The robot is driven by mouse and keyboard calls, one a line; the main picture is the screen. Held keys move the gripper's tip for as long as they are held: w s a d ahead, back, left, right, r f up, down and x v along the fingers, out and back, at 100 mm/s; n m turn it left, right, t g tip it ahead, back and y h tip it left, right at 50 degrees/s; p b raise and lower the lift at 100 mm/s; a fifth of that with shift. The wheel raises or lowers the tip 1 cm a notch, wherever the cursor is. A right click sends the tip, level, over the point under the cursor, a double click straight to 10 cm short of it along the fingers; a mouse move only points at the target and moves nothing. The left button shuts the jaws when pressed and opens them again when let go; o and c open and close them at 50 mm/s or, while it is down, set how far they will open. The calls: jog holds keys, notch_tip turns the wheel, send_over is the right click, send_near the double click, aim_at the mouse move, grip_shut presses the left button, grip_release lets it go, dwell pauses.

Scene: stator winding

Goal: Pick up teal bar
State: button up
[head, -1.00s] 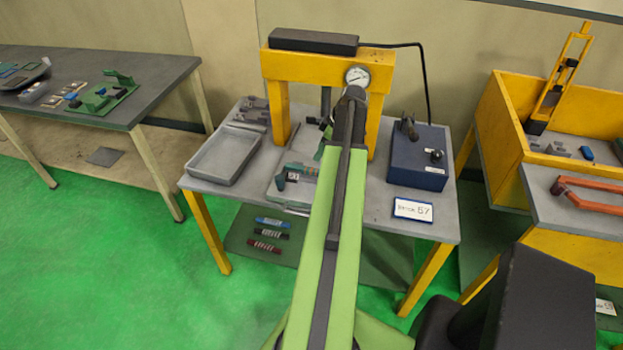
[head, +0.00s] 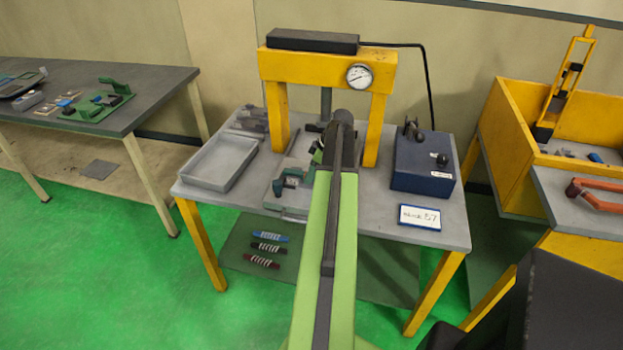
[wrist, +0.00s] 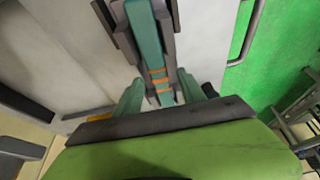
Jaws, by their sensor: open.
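The teal bar (wrist: 147,38) shows in the wrist view as a long teal piece with orange bands near its lower end. Dark grey pieces flank its upper part; I cannot tell whether they belong to a holder. My gripper (wrist: 158,80) is open, with its two greenish fingers on either side of the banded end. I cannot tell whether they touch the bar. In the head view my arm hides the gripper and most of what is under it. A dark teal clamp-like part (head: 289,181) stands on a pale plate left of my arm.
A yellow press frame (head: 277,70) with a gauge stands behind my arm. A grey tray (head: 220,163) is at left, a blue box (head: 423,165) at right. A label card (head: 420,217) lies near the table's front edge.

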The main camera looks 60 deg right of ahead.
grip_shut()
jog(key=shift+r, duration=0.15)
dwell(0.4)
